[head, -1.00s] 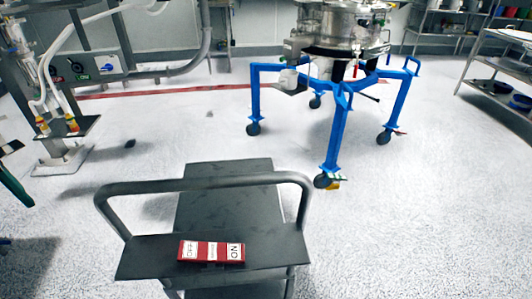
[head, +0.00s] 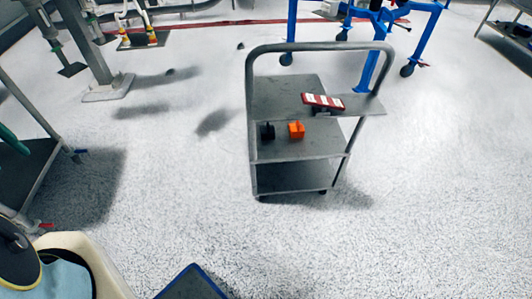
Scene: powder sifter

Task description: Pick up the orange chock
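The orange chock (head: 296,129) is a small block on the middle shelf of the grey cart (head: 300,152). It sits near the shelf's middle, below the top shelf. A small black block (head: 267,132) stands on the same shelf to its left, a short gap apart. My gripper is not in view.
A red and white box (head: 323,102) lies on the cart's narrow top shelf, above and right of the chock. A blue-legged wheeled frame (head: 367,62) stands behind the cart. A dark table (head: 28,170) is at the left.

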